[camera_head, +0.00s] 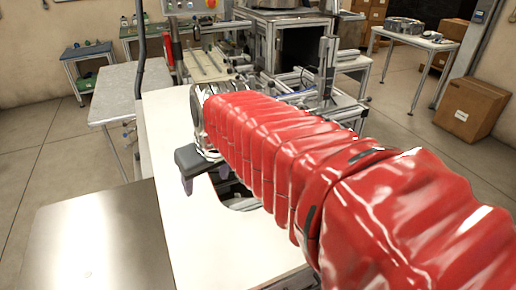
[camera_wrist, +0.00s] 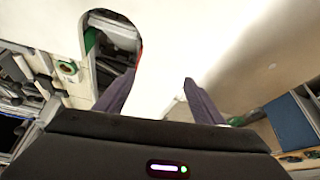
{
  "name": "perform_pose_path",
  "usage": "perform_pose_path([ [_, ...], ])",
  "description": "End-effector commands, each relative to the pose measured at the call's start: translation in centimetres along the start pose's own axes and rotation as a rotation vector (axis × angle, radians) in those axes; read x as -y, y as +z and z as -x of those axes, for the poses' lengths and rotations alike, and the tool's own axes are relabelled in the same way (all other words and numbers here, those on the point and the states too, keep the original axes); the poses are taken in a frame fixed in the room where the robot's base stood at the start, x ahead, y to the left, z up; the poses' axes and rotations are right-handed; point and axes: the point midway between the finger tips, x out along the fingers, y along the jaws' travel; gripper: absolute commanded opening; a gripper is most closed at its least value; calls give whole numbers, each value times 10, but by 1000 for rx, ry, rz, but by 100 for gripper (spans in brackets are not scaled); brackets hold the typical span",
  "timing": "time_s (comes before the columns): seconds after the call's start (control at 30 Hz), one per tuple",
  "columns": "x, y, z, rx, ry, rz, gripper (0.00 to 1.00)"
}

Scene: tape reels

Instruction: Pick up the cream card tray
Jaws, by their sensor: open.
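I cannot clearly make out a cream card tray in either view. A cream, flat, rail-edged piece (camera_head: 206,66) lies at the machine in the back of the head view; I cannot tell whether it is the tray. My gripper (camera_wrist: 156,96) is open and empty in the wrist view, with its two dark fingers apart over a pale surface. In the head view my gripper (camera_head: 203,184) is over the white tabletop (camera_head: 165,130), partly hidden by my red-sleeved arm.
The white tabletop has a rounded cutout (camera_wrist: 112,40) left of the fingers in the wrist view. A metal frame machine (camera_head: 328,60) stands behind the table. A grey side table (camera_head: 115,92) is at left, and a cardboard box (camera_head: 470,110) is on the floor at right.

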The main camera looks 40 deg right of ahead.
Motion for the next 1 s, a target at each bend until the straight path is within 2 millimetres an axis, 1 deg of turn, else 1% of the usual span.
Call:
perform_pose_path([
  [0.03,-13,-9,-4,8,6,-14,62],
  [0.17,-43,-30,-12,17,17,-37,62],
  [0.2,-53,-36,-15,20,21,-45,62],
  [0.37,-97,-56,-27,30,33,-75,62],
  [0.5,-139,-69,-39,39,42,-100,62],
  [0.57,-158,-74,-44,41,46,-112,62],
  [0.6,-171,-76,-48,43,49,-120,62],
  [0.77,-225,-81,-63,48,59,-151,62],
  [0.8,-239,-81,-67,50,61,-158,62],
  [0.9,-272,-79,-76,53,67,-176,62],
  [1.0,-298,-76,-83,53,70,-188,62],
])
